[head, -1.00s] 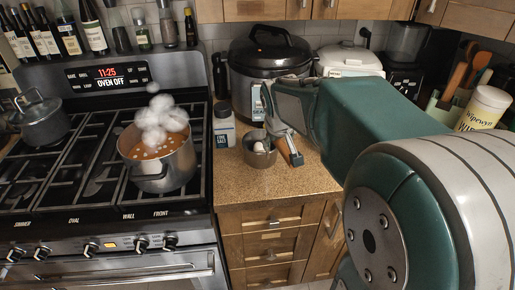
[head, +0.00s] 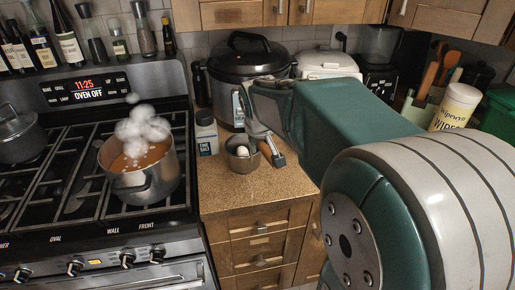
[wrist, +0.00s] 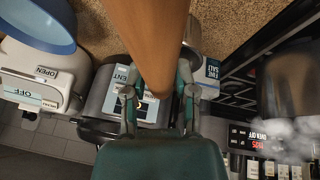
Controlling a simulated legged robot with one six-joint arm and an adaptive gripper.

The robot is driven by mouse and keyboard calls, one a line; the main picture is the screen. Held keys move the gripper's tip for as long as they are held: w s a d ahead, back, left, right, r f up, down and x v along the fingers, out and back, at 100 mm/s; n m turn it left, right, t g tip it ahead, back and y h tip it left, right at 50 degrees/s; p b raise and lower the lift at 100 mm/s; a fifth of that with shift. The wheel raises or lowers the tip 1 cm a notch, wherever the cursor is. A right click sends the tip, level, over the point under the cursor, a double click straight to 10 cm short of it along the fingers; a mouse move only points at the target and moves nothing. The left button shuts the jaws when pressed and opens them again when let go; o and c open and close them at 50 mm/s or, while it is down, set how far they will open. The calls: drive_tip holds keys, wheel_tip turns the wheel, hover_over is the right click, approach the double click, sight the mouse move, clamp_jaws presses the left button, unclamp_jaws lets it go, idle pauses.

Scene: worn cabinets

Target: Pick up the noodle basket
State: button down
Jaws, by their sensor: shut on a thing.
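A small grey metal cup-like vessel (head: 238,163) with a white round thing in it stands on the counter beside the stove; I take it for the noodle basket. My gripper (head: 265,143) is right beside it, shut on a brown wooden handle (head: 266,152). The wrist view shows this handle (wrist: 158,40) large, running between the two fingers of my gripper (wrist: 160,95). Where the handle meets the vessel is hidden, and I cannot tell if the vessel is clear of the counter.
A salt container (head: 206,134) stands left of the vessel. A dark pressure cooker (head: 262,65) and a white cooker (head: 328,64) stand behind. A steaming pot (head: 140,170) sits on the stove at left. The counter front (head: 250,185) is bare. Cabinets hang above.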

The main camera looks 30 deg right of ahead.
wheel_tip(320, 180, up, 2)
drive_tip(key=shift+r, duration=0.1)
drive_tip(key=s+a+r, duration=0.7)
drive_tip(key=s+r, duration=0.2)
drive_tip(key=s, duration=0.2)
drive_tip(key=shift+s+a+r, duration=0.25)
drive_tip(key=shift+s+r, duration=0.15)
wheel_tip(320, 180, up, 10)
drive_tip(key=shift+f, duration=0.25)
idle(0.4)
